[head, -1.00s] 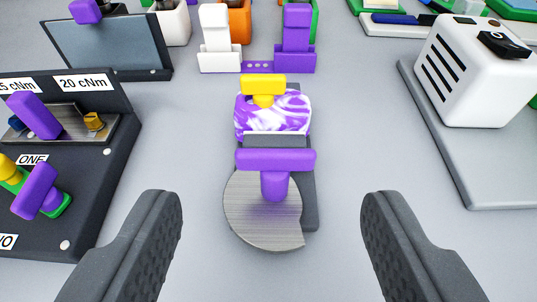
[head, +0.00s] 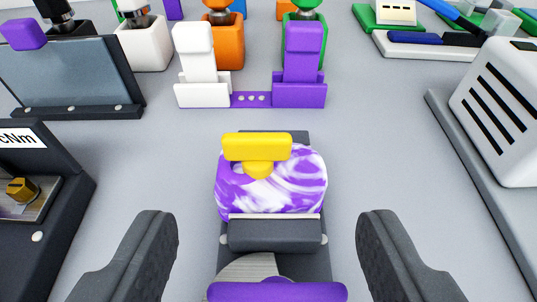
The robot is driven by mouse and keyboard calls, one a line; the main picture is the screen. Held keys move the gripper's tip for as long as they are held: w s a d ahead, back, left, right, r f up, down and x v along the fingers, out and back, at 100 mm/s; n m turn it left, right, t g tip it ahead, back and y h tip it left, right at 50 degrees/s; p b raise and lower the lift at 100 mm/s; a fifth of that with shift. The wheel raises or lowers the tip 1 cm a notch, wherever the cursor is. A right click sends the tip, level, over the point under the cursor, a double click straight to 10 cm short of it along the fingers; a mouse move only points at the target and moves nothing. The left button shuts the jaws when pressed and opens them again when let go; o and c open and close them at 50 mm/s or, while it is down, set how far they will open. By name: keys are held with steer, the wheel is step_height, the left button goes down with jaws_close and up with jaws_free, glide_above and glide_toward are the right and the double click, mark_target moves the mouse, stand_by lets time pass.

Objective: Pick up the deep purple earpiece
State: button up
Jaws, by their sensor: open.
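A plain deep purple upright piece (head: 303,50) stands in a purple holder (head: 299,95) at the back, right of a matching white piece (head: 196,50). I cannot tell for sure that it is the earpiece. A purple-and-white marbled body (head: 290,185) sits in a dark fixture (head: 275,235), with a yellow T-shaped handle (head: 257,147) over it. A purple T-shaped handle (head: 277,292) is cut off by the bottom edge. My gripper (head: 267,218) is open and empty, its fingers to the left and right of the fixture in the picture, with nothing between them gripped.
A dark panel box with a brass knob (head: 22,190) is at left, below a grey screen (head: 72,75). A white slotted box (head: 505,110) stands on a grey plate at right. White (head: 145,45) and orange (head: 223,45) cups stand behind. Grey bench is clear on both sides of the fixture.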

mark_target(258, 156)
steer(key=shift+a+x, duration=0.15)
steer(key=shift+x, duration=1.25)
steer(key=shift+a+x, duration=0.15)
steer(key=shift+x, duration=1.25)
steer(key=shift+r, duration=0.1)
steer(key=c, duration=1.1)
